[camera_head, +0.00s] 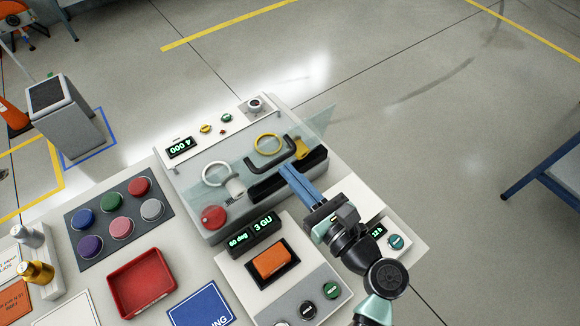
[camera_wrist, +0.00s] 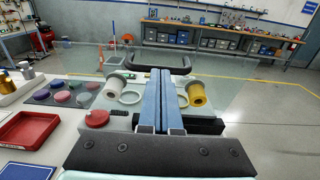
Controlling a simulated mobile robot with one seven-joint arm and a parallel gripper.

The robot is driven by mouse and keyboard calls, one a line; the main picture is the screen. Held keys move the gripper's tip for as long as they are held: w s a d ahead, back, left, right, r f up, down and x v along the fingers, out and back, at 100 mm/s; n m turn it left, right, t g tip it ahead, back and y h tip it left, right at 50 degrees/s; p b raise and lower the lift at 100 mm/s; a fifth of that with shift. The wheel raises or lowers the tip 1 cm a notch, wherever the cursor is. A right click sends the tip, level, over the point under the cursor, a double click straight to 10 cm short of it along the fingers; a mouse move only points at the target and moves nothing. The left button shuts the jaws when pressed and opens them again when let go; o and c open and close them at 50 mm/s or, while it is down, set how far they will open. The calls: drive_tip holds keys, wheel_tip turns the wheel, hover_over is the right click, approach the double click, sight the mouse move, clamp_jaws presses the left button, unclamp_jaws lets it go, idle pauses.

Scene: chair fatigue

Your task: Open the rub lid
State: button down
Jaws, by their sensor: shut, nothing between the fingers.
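The rub lid (camera_head: 225,155) is a clear, tilted panel over a grey box in the head view. A black bar handle (camera_head: 271,157) sits on it, and it also shows in the wrist view (camera_wrist: 158,64). Under or behind the panel are a white ring and spool (camera_head: 217,176) and a yellow ring and spool (camera_head: 268,144). My gripper (camera_head: 288,170) has long blue fingers, shut together and empty. Its fingertips are close to the handle's near side; I cannot tell whether they touch. In the wrist view the fingers (camera_wrist: 160,75) point at the handle's middle.
A red knob (camera_head: 213,217) is at the box's left front. A red tray (camera_head: 141,283) and a pad of coloured discs (camera_head: 120,215) lie to the left. Open floor lies behind and to the right.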

sight(267, 145)
drive_tip(key=shift+w+a, duration=0.25)
drive_tip(key=shift+w, duration=0.1)
drive_tip(key=p, duration=0.2)
drive_tip(key=w+a+r+p, duration=0.1)
drive_tip(key=p, duration=0.1)
drive_tip(key=shift+r+g+h, duration=0.3)
drive_tip(key=shift+g, duration=0.1)
drive_tip(key=shift+p+x, duration=0.85)
drive_tip(key=shift+x, duration=0.05)
drive_tip(key=shift+r, duration=0.1)
drive_tip(key=shift+s+d+r, duration=0.1)
